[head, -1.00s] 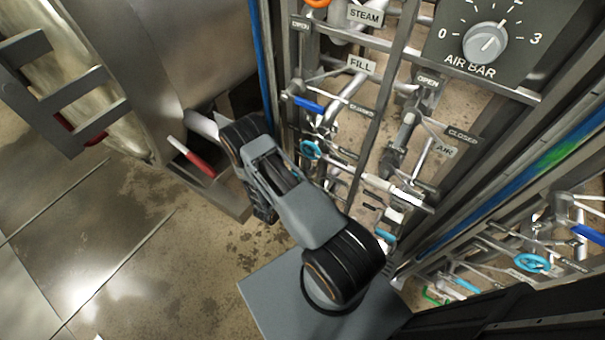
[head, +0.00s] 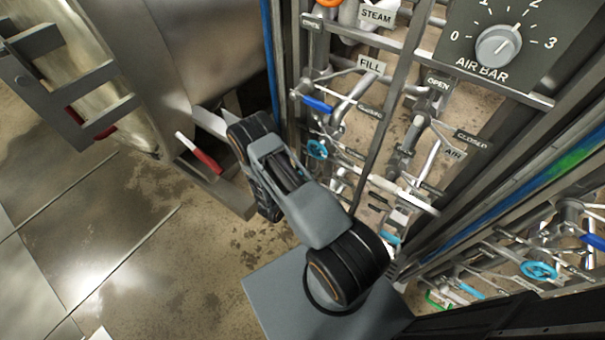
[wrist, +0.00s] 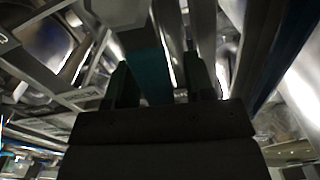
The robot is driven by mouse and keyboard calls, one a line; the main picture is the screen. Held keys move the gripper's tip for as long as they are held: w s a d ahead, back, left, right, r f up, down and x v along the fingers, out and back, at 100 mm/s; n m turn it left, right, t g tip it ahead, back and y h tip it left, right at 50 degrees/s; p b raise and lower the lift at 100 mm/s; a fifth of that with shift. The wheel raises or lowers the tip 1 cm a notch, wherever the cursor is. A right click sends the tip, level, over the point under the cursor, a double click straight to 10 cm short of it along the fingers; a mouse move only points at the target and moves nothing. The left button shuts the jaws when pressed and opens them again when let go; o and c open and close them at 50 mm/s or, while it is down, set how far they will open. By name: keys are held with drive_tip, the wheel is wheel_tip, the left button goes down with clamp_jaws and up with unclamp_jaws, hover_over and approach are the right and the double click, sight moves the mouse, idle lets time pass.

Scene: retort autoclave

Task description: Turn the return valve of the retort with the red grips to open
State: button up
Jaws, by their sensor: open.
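The retort (head: 205,45) is a large steel vessel at the upper left in the head view. A red grip (head: 207,161) with a white end shows low on its front; more red shows on the bracket (head: 88,122) at the far left. In the wrist view, my gripper (wrist: 160,78) is open, with dark fingers either side of a dark teal bar-like part (wrist: 154,72). Contact cannot be told. My gripper is hidden behind my arm in the head view. No return label is readable, so I cannot tell which handle is the return valve.
A pipe rack right of the retort carries a blue lever (head: 318,104), a light-blue handwheel (head: 317,149) and labels FILL (head: 370,66) and STEAM (head: 376,15). An AIR BAR dial (head: 498,46) is at upper right. Another handwheel (head: 539,270) is lower right. Floor at left is clear.

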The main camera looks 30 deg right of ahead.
drive_tip(key=shift+a, duration=0.1)
drive_tip(key=v, duration=1.3)
drive_tip(key=shift+s+a, duration=0.2)
drive_tip(key=shift+a, duration=0.05)
